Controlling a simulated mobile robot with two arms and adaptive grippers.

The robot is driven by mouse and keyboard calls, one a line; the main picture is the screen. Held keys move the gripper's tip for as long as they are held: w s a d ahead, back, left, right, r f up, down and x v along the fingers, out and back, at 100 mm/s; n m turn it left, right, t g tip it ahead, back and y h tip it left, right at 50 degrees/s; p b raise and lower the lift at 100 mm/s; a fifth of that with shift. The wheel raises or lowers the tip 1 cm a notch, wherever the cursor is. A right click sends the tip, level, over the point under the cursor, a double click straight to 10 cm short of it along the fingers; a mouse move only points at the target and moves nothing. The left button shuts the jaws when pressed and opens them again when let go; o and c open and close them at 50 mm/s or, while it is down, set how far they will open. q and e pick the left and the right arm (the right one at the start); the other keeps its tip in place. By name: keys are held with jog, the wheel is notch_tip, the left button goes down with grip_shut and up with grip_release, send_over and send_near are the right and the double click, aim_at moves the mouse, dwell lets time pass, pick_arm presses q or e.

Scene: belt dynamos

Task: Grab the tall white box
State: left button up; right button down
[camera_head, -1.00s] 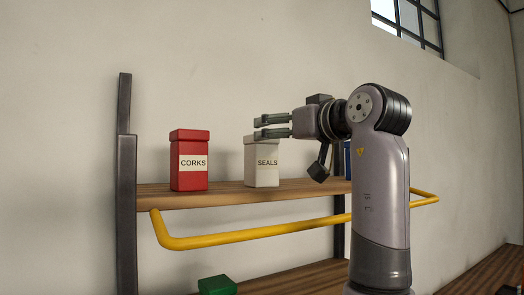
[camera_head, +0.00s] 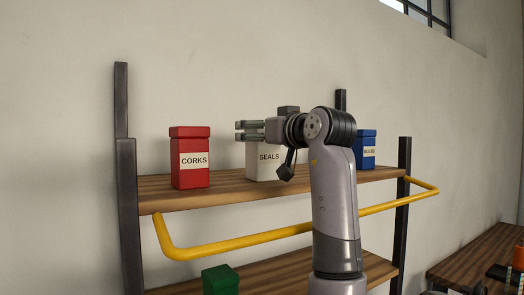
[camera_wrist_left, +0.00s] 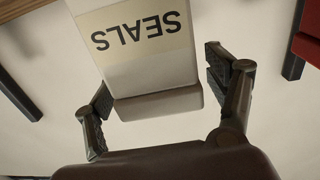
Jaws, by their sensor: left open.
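The tall white box (camera_head: 262,170) labelled SEALS stands upright on the upper wooden shelf, between the red and blue boxes. My left gripper (camera_head: 240,131) is open at the height of the box's top, and its fingertips reach a little left of the box. The gripper and wrist hide most of the lid in the head view. In the left wrist view the white box (camera_wrist_left: 158,75) appears upside down, with its lid between the two spread fingers. A gap shows on the right finger's side; contact on the left is unclear. My right gripper is not in view.
A red CORKS box (camera_head: 190,163) stands left on the same shelf (camera_head: 225,190). A blue box (camera_head: 366,150) stands right, behind my arm. A yellow rail (camera_head: 230,243) runs along the shelf front. A green box (camera_head: 220,280) sits below. Dark posts (camera_head: 128,200) frame the shelf.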

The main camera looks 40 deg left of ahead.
pick_arm(q)
jog(key=shift+d+r, duration=0.1)
jog(key=shift+d, duration=0.2)
jog(key=c, duration=0.3)
jog(key=shift+a, duration=0.2)
jog(key=c, duration=0.5)
grip_shut()
